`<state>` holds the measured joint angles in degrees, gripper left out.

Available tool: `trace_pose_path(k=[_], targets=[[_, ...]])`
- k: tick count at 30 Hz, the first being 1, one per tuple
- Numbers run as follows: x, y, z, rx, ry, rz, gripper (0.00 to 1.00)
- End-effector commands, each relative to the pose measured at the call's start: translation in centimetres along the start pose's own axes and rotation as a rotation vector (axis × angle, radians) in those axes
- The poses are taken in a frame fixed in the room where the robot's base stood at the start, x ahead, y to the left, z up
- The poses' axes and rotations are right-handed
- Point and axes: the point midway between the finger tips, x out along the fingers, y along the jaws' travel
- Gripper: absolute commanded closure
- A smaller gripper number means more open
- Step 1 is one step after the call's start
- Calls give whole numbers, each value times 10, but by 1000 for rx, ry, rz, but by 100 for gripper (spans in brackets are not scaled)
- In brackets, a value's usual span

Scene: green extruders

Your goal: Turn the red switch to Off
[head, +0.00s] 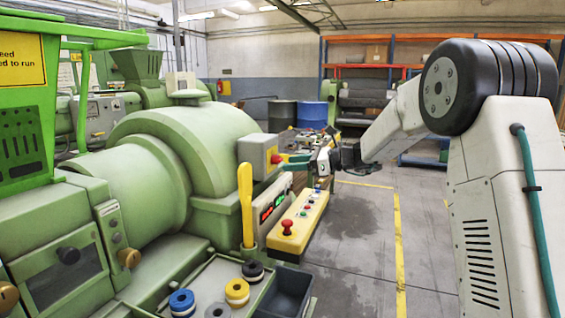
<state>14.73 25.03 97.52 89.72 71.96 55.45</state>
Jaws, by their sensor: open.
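A grey switch box (256,153) is mounted on the side of the large green machine. The small red switch (276,158) is on its right face; its setting and any Off marking are too small to read. My arm reaches in from the right. My gripper (318,160) is at its far end, to the right of the switch box, and looks apart from the red switch. It is open, and I see nothing held in it. Its fingers are small and hard to separate from the clutter behind.
A yellow button panel (300,222) with a red push button (288,228) is below the box. A yellow lever (245,205) stands upright to its left. A tray (205,285) with several spools and a dark bin (287,292) are in front. The floor (355,250) to the right is clear.

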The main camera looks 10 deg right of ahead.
Motion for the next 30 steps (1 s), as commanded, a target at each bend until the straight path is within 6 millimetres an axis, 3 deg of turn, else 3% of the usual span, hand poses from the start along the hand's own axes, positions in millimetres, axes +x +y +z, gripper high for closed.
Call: trace_pose_path(k=[1, 3, 6, 9, 24, 30], targets=[[0, -24, -12, 71, -41, -38, 49], [0, -49, -21, 149, -96, -81, 49], [-3, -73, -30, 224, -149, -122, 49], [-2, -84, -34, 260, -177, -140, 49], [63, -97, -24, 267, -183, -143, 49], [72, -99, -23, 267, -182, -145, 49]])
